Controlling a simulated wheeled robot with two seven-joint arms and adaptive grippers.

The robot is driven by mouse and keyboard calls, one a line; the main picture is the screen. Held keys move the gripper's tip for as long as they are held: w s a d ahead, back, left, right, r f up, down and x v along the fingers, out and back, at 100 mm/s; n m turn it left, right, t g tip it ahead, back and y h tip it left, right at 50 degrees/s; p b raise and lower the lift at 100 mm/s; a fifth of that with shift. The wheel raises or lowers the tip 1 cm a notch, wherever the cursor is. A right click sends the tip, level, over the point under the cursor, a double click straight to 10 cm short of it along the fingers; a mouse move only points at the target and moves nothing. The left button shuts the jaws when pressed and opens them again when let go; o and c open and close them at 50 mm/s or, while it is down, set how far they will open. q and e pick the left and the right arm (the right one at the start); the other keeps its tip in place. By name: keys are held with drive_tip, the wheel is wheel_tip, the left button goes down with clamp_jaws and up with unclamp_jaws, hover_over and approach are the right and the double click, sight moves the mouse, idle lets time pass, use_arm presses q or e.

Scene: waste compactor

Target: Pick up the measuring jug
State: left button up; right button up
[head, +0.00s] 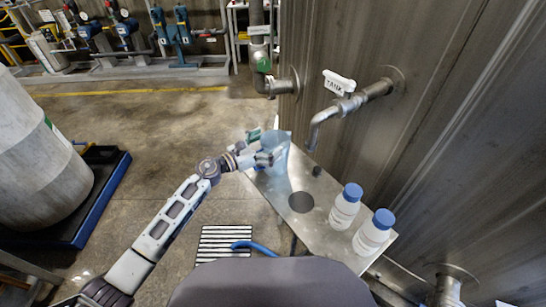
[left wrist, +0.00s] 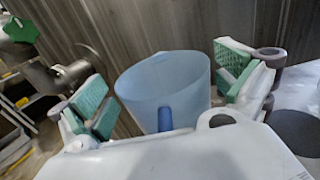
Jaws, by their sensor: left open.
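The measuring jug (head: 279,152) is a translucent pale blue vessel at the far left end of the metal shelf, under the wall. It stands upright, and its open mouth shows in the left wrist view (left wrist: 165,88). My left gripper (head: 261,147) is open at the jug's near-left side. In the left wrist view its green-padded fingers (left wrist: 166,92) stand to either side of the jug, with a visible gap on the left. The gripper's palm hides the jug's lower part. My right gripper is not in view.
Two white bottles with blue caps (head: 345,206) (head: 374,232) stand at the shelf's right end. A dark round opening (head: 301,202) lies between them and the jug. A metal tap (head: 340,108) juts from the wall above the shelf (head: 325,225). A large grey drum (head: 40,155) is at left.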

use_arm(q)
drive_tip(key=shift+w+d, duration=0.1)
drive_tip(key=shift+d, duration=0.1)
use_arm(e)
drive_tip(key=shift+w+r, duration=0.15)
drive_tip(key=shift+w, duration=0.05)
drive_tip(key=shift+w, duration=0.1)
use_arm(q)
drive_tip(key=c, duration=1.1)
drive_tip(key=shift+r, duration=0.15)
drive_tip(key=shift+r+p, duration=1.65)
drive_tip(key=shift+r, duration=3.25)
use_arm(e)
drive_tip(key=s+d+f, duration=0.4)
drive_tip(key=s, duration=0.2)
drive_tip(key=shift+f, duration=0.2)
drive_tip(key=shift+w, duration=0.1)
